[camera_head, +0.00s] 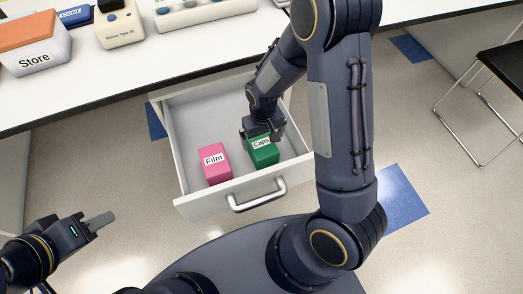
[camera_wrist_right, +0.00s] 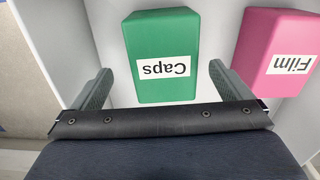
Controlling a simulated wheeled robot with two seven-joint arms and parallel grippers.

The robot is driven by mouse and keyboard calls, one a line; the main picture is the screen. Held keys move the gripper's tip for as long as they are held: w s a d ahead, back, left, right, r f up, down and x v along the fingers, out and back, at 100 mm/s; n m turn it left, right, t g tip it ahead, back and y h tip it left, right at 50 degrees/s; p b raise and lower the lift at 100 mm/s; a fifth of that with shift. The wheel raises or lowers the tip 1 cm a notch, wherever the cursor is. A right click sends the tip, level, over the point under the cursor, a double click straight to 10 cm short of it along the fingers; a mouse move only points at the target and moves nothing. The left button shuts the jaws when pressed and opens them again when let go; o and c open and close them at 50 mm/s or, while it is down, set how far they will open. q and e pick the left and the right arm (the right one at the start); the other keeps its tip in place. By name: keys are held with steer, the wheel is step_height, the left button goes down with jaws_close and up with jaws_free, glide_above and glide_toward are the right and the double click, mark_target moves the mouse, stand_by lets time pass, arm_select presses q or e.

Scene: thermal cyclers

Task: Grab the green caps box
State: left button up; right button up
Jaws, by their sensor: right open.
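The green caps box (camera_head: 264,153) lies in the open drawer, toward its front right, with a white "Caps" label. It also shows in the right wrist view (camera_wrist_right: 161,40), label upside down. My right gripper (camera_head: 262,137) is over the back part of the box in the head view. In the wrist view its two fingers (camera_wrist_right: 158,85) are spread wide, one on each side of the box's near end, with gaps visible on both sides. My left gripper (camera_head: 100,221) is at the lower left, away from the drawer; its finger opening is unclear.
A pink "Film" box (camera_head: 213,163) lies in the drawer left of the caps box. The white drawer (camera_head: 190,120) is pulled out, its handle (camera_head: 257,196) facing me. The white bench (camera_head: 120,70) above holds a "Store" box (camera_head: 35,45) and devices. A black chair (camera_head: 502,75) stands right.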

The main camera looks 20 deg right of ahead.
mark_target(262, 143)
steer(key=f, duration=0.2)
steer(key=f+b, duration=0.1)
steer(key=f, duration=0.2)
steer(key=shift+a+f+b, duration=0.25)
steer(key=shift+f+b, duration=0.1)
steer(key=shift+b, duration=0.05)
steer(key=shift+r, duration=0.1)
steer(key=c, duration=1.2)
